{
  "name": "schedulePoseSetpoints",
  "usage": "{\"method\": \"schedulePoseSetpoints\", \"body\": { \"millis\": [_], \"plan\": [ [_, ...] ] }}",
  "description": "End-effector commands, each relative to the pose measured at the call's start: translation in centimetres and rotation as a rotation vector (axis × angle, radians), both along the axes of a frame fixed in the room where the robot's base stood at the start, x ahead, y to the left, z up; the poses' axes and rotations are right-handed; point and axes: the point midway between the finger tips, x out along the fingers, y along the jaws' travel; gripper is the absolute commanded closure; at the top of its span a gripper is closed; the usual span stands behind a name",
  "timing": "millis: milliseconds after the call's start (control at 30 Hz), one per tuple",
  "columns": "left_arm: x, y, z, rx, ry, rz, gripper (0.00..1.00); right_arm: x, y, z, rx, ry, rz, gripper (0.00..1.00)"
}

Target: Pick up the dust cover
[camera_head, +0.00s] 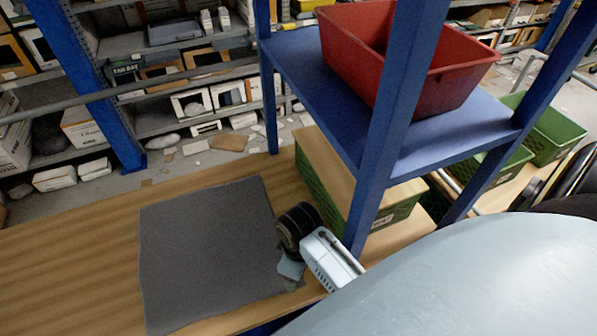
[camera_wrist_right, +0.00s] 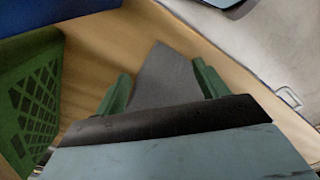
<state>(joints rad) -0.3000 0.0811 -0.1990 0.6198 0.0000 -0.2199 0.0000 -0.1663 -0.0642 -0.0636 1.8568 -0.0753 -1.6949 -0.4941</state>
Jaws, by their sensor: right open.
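The dust cover (camera_head: 205,250) is a flat dark grey sheet lying on the wooden surface in the head view. Part of it also shows in the right wrist view (camera_wrist_right: 165,72), between the fingers. My right gripper (camera_head: 291,284) is at the cover's right edge, near its front corner. In the right wrist view my right gripper (camera_wrist_right: 163,84) has its two green fingers spread apart, with nothing held between them. Whether the fingertips touch the cover cannot be told. My left gripper is not in view.
A green crate (camera_head: 325,190) sits beside the cover. The wooden surface (camera_head: 60,270) left of the cover is clear.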

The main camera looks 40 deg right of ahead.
Motion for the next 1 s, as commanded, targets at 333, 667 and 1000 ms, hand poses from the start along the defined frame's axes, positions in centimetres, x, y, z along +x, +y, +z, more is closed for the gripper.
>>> {"method": "schedulePoseSetpoints", "body": {
  "millis": [333,667,1000],
  "plan": [
    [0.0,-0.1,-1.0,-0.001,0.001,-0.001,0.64,0.0,0.0,-4.8,0.0,0.001,0.0,0.27],
    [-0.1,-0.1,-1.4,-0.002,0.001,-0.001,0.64,0.0,0.0,-5.8,0.001,-0.001,0.0,0.27],
    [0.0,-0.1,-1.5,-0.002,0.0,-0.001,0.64,0.0,0.0,-5.9,0.001,-0.001,0.0,0.27]
  ]
}}
